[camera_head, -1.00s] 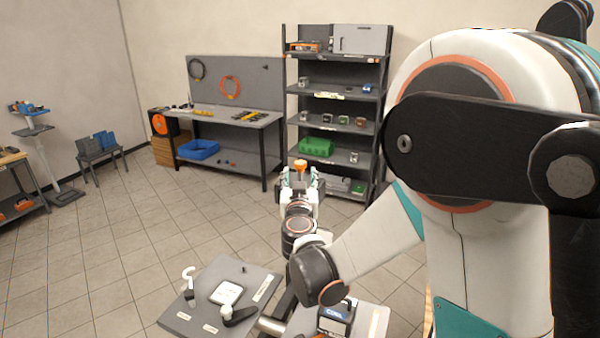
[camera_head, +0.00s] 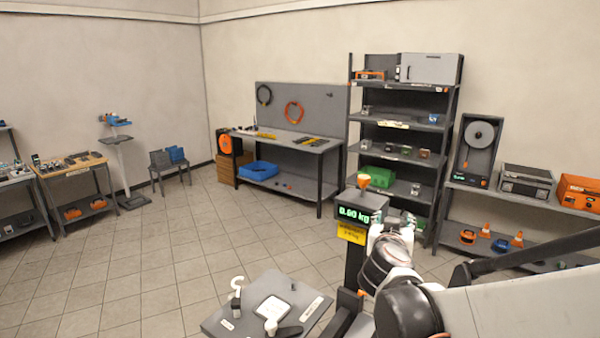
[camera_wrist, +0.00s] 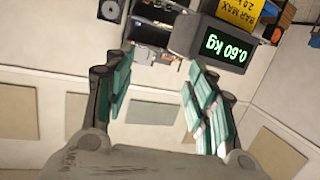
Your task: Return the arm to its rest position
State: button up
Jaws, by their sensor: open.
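My gripper (camera_wrist: 158,85) is open in the wrist view, with nothing between its teal-padded fingers. In the head view the end of my arm (camera_head: 392,240) is just right of a dark scale (camera_head: 373,200), and the fingers are hard to make out. The scale's display reads 0.60 kg; it also shows upside down in the wrist view (camera_wrist: 226,46), beyond the right finger. An orange piece (camera_head: 363,182) sits on top of the scale. My arm extends from the lower right of the head view, with no clear contact with the scale.
A grey shelf rack (camera_head: 405,130) and a workbench (camera_head: 290,145) stand behind. A low shelf (camera_head: 500,235) with orange cones is at the right. A grey board (camera_head: 240,318) with white parts is near, lower left of my arm. The tiled floor (camera_head: 140,265) at left is clear.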

jog(key=s+d+f+g+y+b, duration=0.1)
jog(key=s+d+f+g+b, duration=0.25)
jog(key=s+f+b, duration=0.85)
jog(key=s+a+f+n+g+y+b, duration=0.2)
jog(key=s+a+f+b, duration=0.1)
jog(key=s+f, duration=0.4)
jog(key=s+a+f+n+g+y+b, duration=0.1)
jog(key=s+a+f+b, duration=0.3)
jog(key=s+f, duration=0.4)
jog(key=shift+s+f+n+g+y, duration=0.25)
jog(key=shift+s+n+g+y, duration=0.2)
jog(key=shift+s+y, duration=0.4)
